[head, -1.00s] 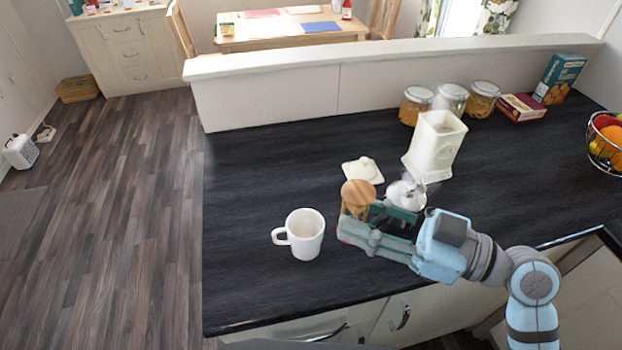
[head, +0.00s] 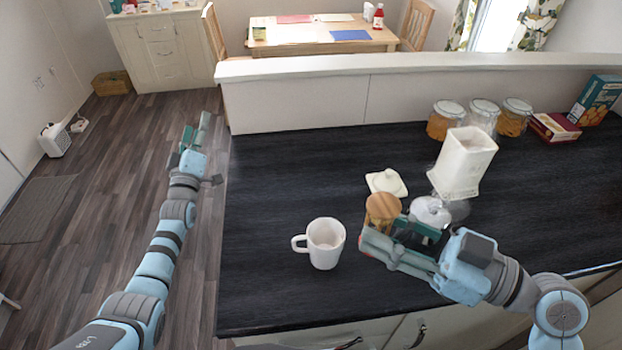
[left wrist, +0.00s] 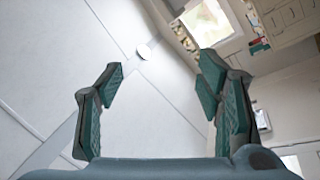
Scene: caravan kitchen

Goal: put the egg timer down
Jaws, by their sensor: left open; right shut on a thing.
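The egg timer (head: 383,206), with a round wooden top, is at the tips of my right gripper (head: 390,238) over the dark worktop. The gripper is shut on it; its lower part is mostly hidden by the fingers, so I cannot tell whether it touches the worktop. My left gripper (head: 194,140) is open and empty, out over the floor left of the worktop. In the left wrist view its two fingers (left wrist: 165,100) stand wide apart with nothing between them.
A white mug (head: 325,243) stands left of the timer. A white lid (head: 386,182) lies behind it. A silver-topped item (head: 430,211) is close on the right, with a white canister (head: 463,163) beyond. Jars (head: 481,115) line the back. The worktop's left (head: 265,200) is clear.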

